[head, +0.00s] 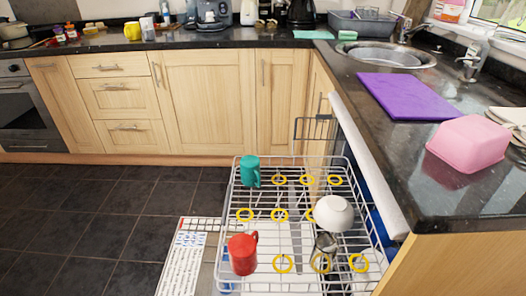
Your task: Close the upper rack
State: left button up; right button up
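The upper rack (232,215) is a white wire basket. It stands pulled out of the dishwasher under the right counter. On it are a teal mug (250,171), a red mug (243,254), a white bowl (333,213) tilted over, a clear glass (326,244) and several yellow rings (283,263). The rack's right side lies close to the counter front. Neither of my grippers shows in the head view.
The opened dishwasher door (187,255) lies low, left of and below the rack. A granite counter (428,165) with a purple board (408,96) and a pink tub (468,143) borders the right. Dark tiled floor (90,215) at left is clear.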

aim_at(295, 218)
jog(key=i+j, duration=0.15)
jog(key=j, duration=0.2)
jog(key=i+j+u, duration=0.15)
jog(key=k+j, duration=0.1)
jog(key=j, duration=0.4)
jog(key=k+j+z, duration=0.15)
jog(key=j, duration=0.8)
jog(key=k+j+z, duration=0.15)
jog(key=j, duration=0.3)
